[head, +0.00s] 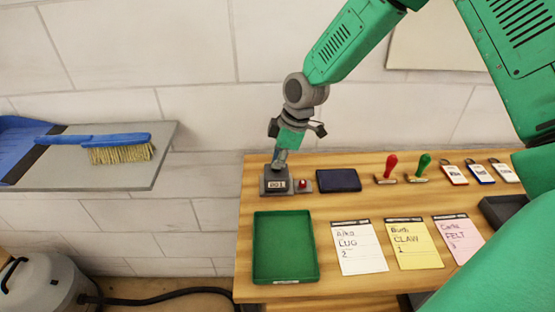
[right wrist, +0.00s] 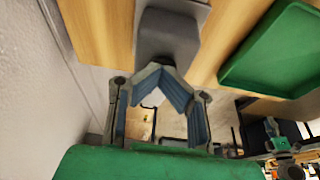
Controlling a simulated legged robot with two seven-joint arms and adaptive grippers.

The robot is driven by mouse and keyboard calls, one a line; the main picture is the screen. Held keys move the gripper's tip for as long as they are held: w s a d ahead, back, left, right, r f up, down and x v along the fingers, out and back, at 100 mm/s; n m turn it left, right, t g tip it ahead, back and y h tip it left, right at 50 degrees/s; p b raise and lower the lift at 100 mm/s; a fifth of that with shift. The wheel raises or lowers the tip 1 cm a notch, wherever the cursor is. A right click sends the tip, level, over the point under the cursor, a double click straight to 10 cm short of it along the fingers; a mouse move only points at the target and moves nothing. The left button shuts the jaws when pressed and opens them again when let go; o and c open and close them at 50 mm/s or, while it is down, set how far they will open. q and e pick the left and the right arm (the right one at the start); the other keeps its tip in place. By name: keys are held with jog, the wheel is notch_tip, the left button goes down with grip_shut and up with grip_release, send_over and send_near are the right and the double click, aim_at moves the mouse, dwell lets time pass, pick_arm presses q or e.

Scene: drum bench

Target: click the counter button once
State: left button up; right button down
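The counter (head: 275,186) is a dark grey box with a small number display, at the back left of the wooden bench. A small plate with a red knob (head: 303,184) sits directly to its right. My right gripper (head: 279,163) points down at the top of the counter and hides part of it; I cannot tell if it touches. In the right wrist view the blue-padded fingers (right wrist: 162,72) come together at their tips, with nothing seen between them, beside a grey body (right wrist: 168,35), likely the counter. My left gripper is not in the head view.
A green tray (head: 284,280) lies in front of the counter. A dark blue pad (head: 338,180), red (head: 390,165) and green (head: 423,164) stamps and several key tags stand to the right. Three note cards (head: 413,243) lie in front. A grey shelf (head: 110,165) holds a blue brush (head: 120,150).

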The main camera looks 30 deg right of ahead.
jog(key=shift+s+f, duration=0.2)
jog(key=shift+f, duration=0.2)
jog(key=shift+r, duration=0.1)
jog(key=v, duration=1.2)
jog(key=shift+w, duration=0.4)
